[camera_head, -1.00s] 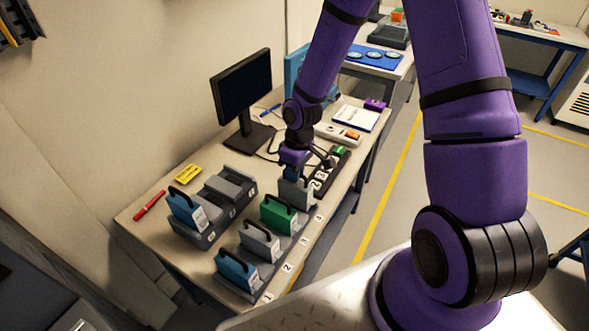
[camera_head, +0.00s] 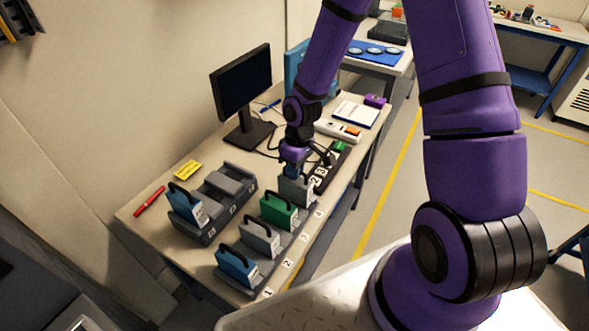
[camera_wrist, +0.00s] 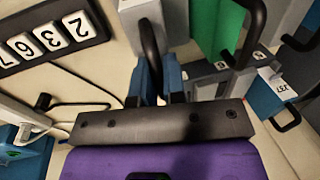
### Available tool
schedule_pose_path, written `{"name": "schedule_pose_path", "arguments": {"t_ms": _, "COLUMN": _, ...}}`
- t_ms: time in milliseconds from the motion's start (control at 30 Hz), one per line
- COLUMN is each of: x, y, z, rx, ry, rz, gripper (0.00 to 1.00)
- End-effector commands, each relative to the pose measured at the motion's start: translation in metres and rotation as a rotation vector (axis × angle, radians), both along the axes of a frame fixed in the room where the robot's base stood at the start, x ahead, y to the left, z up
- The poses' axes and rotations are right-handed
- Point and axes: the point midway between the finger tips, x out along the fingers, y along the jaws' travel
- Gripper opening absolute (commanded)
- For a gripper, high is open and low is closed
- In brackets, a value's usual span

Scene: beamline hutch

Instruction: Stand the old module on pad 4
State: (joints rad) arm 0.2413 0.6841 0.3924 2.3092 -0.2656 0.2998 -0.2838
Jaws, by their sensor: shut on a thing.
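My gripper (camera_head: 293,165) is over the far end of the front rack (camera_head: 263,284). Its blue fingers, also in the wrist view (camera_wrist: 158,84), are shut on the black handle of a light grey module (camera_head: 297,191). The module also shows in the wrist view (camera_wrist: 178,22). It hangs or stands upright by the label 4 (camera_head: 318,213); I cannot tell if its base touches the rack. Along the same rack stand a green module (camera_head: 279,213), a grey module (camera_head: 259,238) and a blue module (camera_head: 236,266) nearest me.
A back rack (camera_head: 222,212) holds a blue module (camera_head: 186,205) at its near end. A black strip with numbered tiles (camera_wrist: 50,38) lies just beyond the held module. A monitor (camera_head: 241,84), a yellow item (camera_head: 188,170) and a red marker (camera_head: 149,201) are on the table.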

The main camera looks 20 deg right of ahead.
Motion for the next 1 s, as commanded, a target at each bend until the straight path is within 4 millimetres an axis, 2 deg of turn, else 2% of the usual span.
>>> {"name": "schedule_pose_path", "arguments": {"t_ms": 867, "x": 0.0004, "y": 0.0002, "z": -0.0073, "rx": 0.000, "ry": -0.001, "rz": 0.000, "gripper": 0.00}}
{"name": "schedule_pose_path", "arguments": {"t_ms": 900, "x": 0.0004, "y": 0.0002, "z": -0.0073, "rx": 0.000, "ry": -0.001, "rz": 0.000, "gripper": 0.16}}
{"name": "schedule_pose_path", "arguments": {"t_ms": 1000, "x": 0.0003, "y": 0.0001, "z": -0.0073, "rx": 0.000, "ry": -0.001, "rz": 0.000, "gripper": 0.39}}
